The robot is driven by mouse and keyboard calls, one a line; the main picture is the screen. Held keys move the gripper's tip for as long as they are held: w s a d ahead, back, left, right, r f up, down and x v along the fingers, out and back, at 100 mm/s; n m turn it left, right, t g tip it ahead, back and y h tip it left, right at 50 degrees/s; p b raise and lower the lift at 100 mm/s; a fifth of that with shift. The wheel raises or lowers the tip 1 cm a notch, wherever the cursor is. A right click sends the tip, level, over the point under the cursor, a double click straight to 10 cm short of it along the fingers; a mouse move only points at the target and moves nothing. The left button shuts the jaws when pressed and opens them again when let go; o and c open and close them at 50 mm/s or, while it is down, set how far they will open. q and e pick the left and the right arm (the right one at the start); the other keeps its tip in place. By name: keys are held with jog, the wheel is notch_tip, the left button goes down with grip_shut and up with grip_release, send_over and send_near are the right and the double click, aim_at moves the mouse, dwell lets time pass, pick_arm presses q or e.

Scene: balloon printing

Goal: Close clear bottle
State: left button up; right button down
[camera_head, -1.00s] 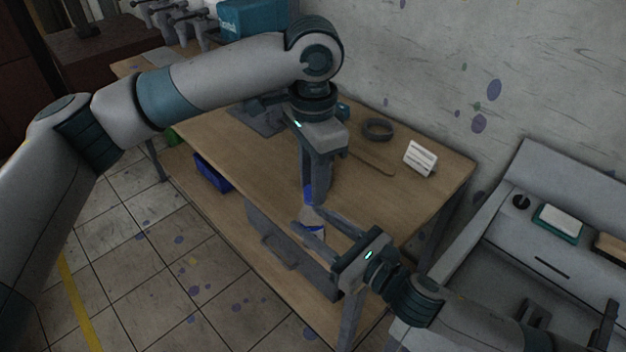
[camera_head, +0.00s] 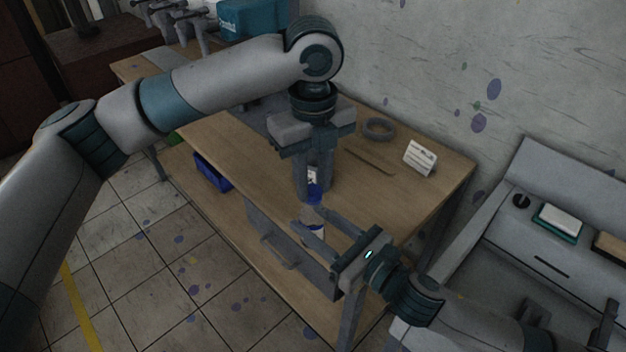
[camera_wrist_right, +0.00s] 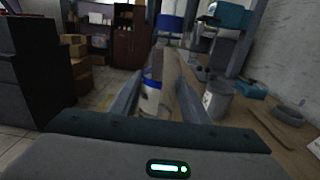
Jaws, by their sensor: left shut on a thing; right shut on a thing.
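The clear bottle (camera_head: 311,217) with a blue and white label stands upright at the front of the table. My right gripper (camera_head: 318,224) is shut around its body from the right. In the right wrist view the bottle (camera_wrist_right: 150,98) shows between the two fingers. My left gripper (camera_head: 313,190) points down from above and is shut on the cap. I cannot tell whether the cap is seated on the neck.
The wooden table (camera_head: 235,155) holds a dark ring (camera_head: 378,129) and a small white sign (camera_head: 421,157) behind the grippers. A grey can (camera_wrist_right: 217,98) shows beside the right gripper in the wrist view. A blue bin (camera_head: 212,172) sits on the lower shelf.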

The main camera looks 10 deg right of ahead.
pick_arm(q)
jog(key=m, duration=0.4)
jog(key=shift+m, duration=0.3)
jog(key=m, duration=0.5)
jog(key=shift+m, duration=0.3)
jog(key=m, duration=0.5)
jog(key=shift+m, duration=0.4)
jog(key=m, duration=0.4)
jog(key=shift+m, duration=0.4)
jog(key=o, duration=1)
